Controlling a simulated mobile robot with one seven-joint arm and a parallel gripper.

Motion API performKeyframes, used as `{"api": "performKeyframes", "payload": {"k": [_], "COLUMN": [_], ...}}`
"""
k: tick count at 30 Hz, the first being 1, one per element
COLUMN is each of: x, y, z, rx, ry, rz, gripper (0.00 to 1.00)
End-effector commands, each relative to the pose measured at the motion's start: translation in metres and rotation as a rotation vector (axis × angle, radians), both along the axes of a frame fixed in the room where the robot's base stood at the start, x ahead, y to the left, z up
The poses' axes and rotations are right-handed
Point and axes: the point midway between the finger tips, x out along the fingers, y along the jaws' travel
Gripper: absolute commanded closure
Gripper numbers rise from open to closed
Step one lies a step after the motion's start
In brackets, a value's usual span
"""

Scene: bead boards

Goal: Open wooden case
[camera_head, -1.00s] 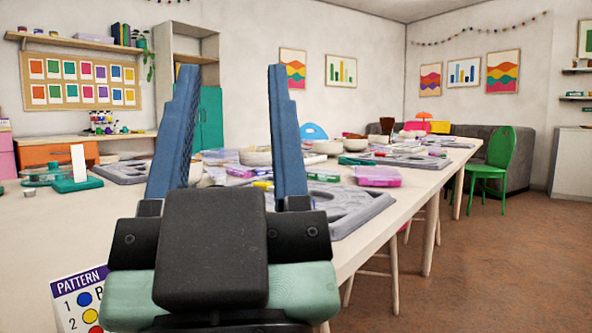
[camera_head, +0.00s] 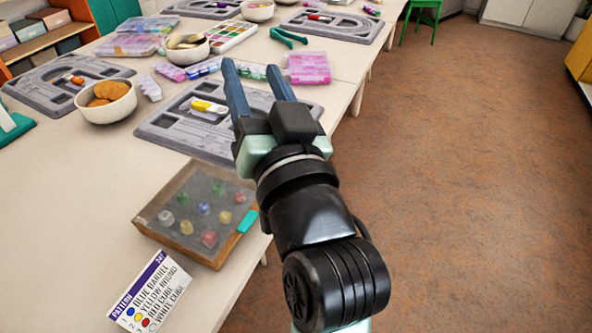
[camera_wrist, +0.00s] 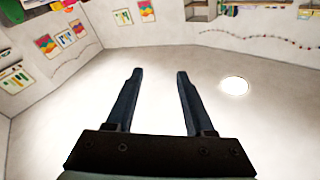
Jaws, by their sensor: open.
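The wooden case (camera_head: 147,222) lies on the near part of the table in the head view. It has a brown wooden frame and a clear top, with several coloured beads visible through it. The top looks closed. A teal tab (camera_head: 248,221) sits on its right edge. My gripper (camera_head: 254,78) is open and empty, raised beyond and to the right of the case, with its fingers pointing away from it. In the wrist view my gripper (camera_wrist: 158,75) shows two parted fingers against the ceiling and walls; the case is not in that view.
A pattern card (camera_head: 150,293) lies in front of the case. A grey bead board (camera_head: 165,127) lies behind it, with a bowl of brown pieces (camera_head: 108,113) to the left. A pink box (camera_head: 309,68) is near the right table edge. Open floor (camera_head: 450,180) lies to the right.

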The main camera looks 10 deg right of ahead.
Motion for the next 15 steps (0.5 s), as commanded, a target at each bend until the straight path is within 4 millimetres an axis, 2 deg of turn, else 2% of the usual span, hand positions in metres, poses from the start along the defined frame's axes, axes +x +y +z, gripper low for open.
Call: {"api": "performKeyframes", "payload": {"k": [2, 3, 5, 6, 9, 12, 15], "x": [0.001, -0.004, -0.016, -0.027, -0.063, -0.101, -0.132], "y": [-0.012, -0.016, -0.020, -0.022, -0.025, -0.025, -0.024], "z": [-0.036, -0.058, -0.088, -0.106, -0.143, -0.166, -0.177], "rx": [0.117, 0.181, 0.285, 0.358, 0.549, 0.729, 0.869], "ry": [0.183, 0.263, 0.374, 0.443, 0.590, 0.691, 0.747], "rz": [0.055, 0.082, 0.120, 0.144, 0.194, 0.232, 0.255], "gripper": [0.47, 0.47, 0.47, 0.47, 0.47, 0.47, 0.47]}}
